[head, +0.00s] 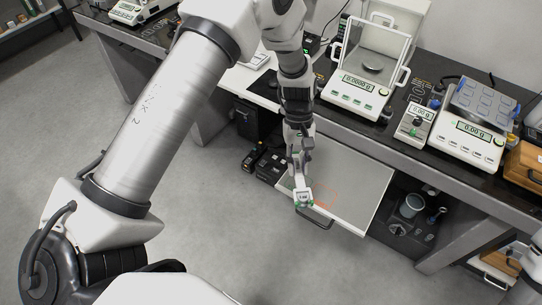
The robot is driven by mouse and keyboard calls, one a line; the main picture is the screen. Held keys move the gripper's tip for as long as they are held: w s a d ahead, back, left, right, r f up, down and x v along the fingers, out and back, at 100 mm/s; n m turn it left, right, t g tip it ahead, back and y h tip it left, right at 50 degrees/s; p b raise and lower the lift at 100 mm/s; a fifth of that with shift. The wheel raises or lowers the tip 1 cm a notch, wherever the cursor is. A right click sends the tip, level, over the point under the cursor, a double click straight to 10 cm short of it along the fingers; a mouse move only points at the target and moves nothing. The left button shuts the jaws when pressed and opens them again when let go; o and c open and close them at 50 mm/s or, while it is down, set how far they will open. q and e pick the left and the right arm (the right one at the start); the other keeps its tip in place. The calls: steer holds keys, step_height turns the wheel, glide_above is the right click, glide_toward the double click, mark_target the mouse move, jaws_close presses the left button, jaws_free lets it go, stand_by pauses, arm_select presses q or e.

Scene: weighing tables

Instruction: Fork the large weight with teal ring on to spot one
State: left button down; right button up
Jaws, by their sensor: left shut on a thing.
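My left gripper (303,198) points down over the front part of a pulled-out light grey drawer (352,180). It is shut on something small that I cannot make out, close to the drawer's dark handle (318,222). Faint orange markings (327,196) show on the drawer surface beside the gripper. I cannot make out a large weight with a teal ring, and no mark can be read as spot one. My right gripper is not in view.
A balance with a glass draft shield (360,84) stands on the dark bench. To its right are a small scale (416,122), a balance with a marked grey top (469,139) and a wooden box (525,165). A grey container (411,206) stands below. The floor at left is clear.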

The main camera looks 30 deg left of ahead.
arm_select(q)
steer(key=s+a+r+n+t+h+p, duration=0.1)
steer(key=s+a+r+n+t+p, duration=0.4)
steer(key=n, duration=0.8)
arm_select(e)
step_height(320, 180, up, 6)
steer(key=b, duration=0.1)
arm_select(q)
steer(key=d+f+b, duration=0.4)
steer(key=f+b, duration=0.1)
steer(key=b, duration=0.3)
steer(key=shift+d+g, duration=0.3)
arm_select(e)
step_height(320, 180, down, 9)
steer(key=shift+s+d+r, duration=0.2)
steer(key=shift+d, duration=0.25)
arm_select(q)
steer(key=shift+a+f, duration=0.1)
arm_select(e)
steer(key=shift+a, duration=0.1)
arm_select(q)
steer(key=shift+s+a, duration=0.1)
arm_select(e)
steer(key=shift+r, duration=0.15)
arm_select(q)
steer(key=shift+a, duration=0.15)
